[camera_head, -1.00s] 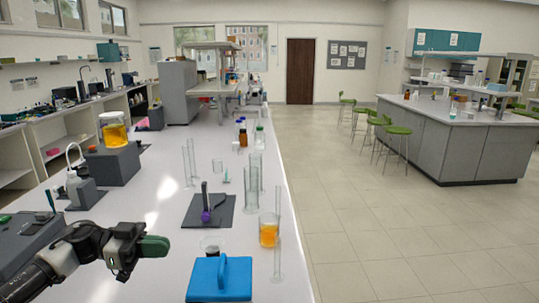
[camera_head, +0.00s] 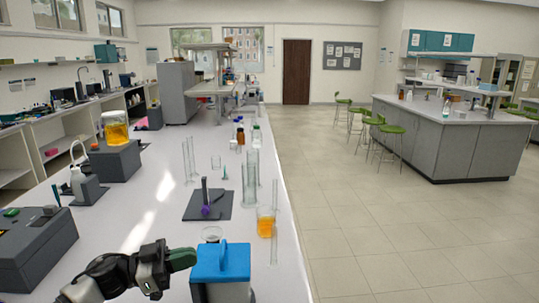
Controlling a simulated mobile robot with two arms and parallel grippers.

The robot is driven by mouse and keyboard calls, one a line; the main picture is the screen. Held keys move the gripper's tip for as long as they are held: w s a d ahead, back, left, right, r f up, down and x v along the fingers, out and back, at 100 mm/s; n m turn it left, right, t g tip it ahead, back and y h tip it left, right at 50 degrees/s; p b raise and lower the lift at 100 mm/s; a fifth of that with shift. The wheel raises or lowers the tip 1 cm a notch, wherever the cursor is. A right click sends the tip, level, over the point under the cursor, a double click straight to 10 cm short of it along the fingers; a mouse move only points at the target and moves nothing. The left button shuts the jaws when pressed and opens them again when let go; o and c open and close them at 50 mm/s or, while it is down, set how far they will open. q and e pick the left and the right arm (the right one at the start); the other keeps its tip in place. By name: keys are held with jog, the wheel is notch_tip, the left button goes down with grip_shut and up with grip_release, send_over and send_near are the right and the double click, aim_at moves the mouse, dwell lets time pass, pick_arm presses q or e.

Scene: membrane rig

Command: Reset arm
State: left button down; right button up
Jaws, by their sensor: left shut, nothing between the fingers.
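My left gripper (camera_head: 184,259) is at the front of the white bench, with its dark green fingers shut and nothing between them. Its fingertips point right, close beside a blue-lidded container (camera_head: 222,262). I cannot tell whether they touch it. The container has a blue handle on top and a pale body, cut off by the bottom edge of the view. My right gripper is not in view.
A dark stand with a purple part (camera_head: 207,205) is beyond the container. A beaker of orange liquid (camera_head: 265,222) and tall glass cylinders stand along the right edge. A grey device (camera_head: 35,245) is at left. Bench between is mostly clear.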

pick_arm(q)
jog(key=s+d+f+n+t+y, duration=0.2)
jog(key=d+f+n+t+y, duration=0.25)
jog(key=t, duration=0.45)
jog(key=s+a+f+n+t+y, duration=0.2)
jog(key=s+f+n+y, duration=0.3)
jog(key=f+n+y, duration=0.3)
jog(key=s+a+f+n+g+y, duration=0.1)
jog(key=s+a+f+g+y, duration=0.2)
jog(key=s, duration=0.5)
jog(key=s+a+f+g+y, duration=0.1)
jog(key=s+f+g, duration=0.3)
jog(key=s, duration=0.5)
jog(key=s+a+f+n+g+y, duration=0.1)
jog(key=s+a+f+g+y, duration=0.15)
jog(key=s+g, duration=0.4)
notch_tip(320, 180, down, 27)
jog(key=s+b, duration=0.2)
jog(key=b, duration=0.1)
jog(key=s+a+f+g+b, duration=0.1)
jog(key=s+a+f+b, duration=0.1)
jog(key=s+f, duration=1.4)
notch_tip(320, 180, down, 4)
jog(key=shift+s+f+m, duration=0.1)
jog(key=shift+s+m, duration=0.3)
jog(key=shift+m, duration=0.05)
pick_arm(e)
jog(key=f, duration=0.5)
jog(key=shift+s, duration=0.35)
